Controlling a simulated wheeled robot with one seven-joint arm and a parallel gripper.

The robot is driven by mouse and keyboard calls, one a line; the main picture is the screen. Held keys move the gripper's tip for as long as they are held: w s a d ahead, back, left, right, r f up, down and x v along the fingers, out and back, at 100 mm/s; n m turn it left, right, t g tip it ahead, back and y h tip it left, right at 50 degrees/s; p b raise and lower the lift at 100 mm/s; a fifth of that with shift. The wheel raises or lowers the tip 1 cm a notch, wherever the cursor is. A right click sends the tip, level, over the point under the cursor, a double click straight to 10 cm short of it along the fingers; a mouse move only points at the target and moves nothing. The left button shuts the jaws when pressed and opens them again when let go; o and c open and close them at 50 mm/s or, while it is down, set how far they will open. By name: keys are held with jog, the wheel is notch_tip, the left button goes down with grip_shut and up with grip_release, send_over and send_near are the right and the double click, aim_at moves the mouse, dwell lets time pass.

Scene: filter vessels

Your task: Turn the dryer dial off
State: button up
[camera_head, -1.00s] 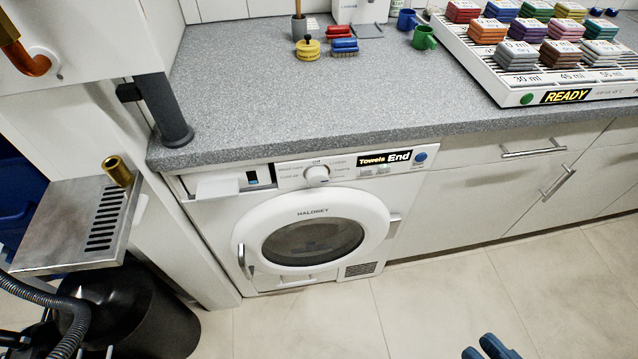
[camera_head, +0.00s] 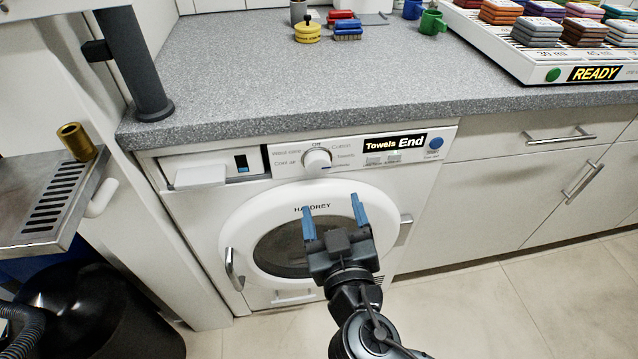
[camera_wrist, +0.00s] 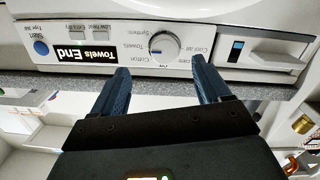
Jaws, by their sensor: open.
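The dryer (camera_head: 190,220) stands under the grey counter, its round door shut. Its dial (camera_head: 317,161) is a white knob on the upper panel, between printed labels, with "Off" at the top. The display (camera_head: 395,142) reads "Towels End". My gripper (camera_head: 334,212) is open and empty, with blue fingers, in front of the door and below the dial. In the wrist view the picture is upside down; the dial (camera_wrist: 164,45) shows between and beyond the fingertips (camera_wrist: 160,66), apart from them.
A detergent drawer (camera_head: 200,176) sticks out slightly at the panel's left. A blue round button (camera_head: 436,143) is at its right. The counter edge (camera_head: 300,130) overhangs above. A metal drip tray (camera_head: 45,205) with a brass cup (camera_head: 76,141) stands left.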

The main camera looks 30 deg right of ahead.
aim_at(318, 167)
jog(key=shift+m+h, duration=0.4)
jog(key=shift+h, duration=0.2)
jog(key=shift+w+a+r+p+x, duration=0.1)
jog(key=shift+a+r+p+x, duration=0.15)
jog(key=shift+x, duration=1.2)
jog(key=shift+w+a+r+p+x, duration=0.1)
jog(key=shift+a+r+x, duration=0.1)
jog(key=shift+x, duration=1.3)
jog(key=shift+w+a+r+p+x, duration=0.15)
jog(key=shift+a+p+x, duration=0.1)
jog(key=shift+x, duration=1.2)
jog(key=shift+s, duration=0.1)
jog(key=shift+c, duration=0.3)
jog(key=c, duration=1)
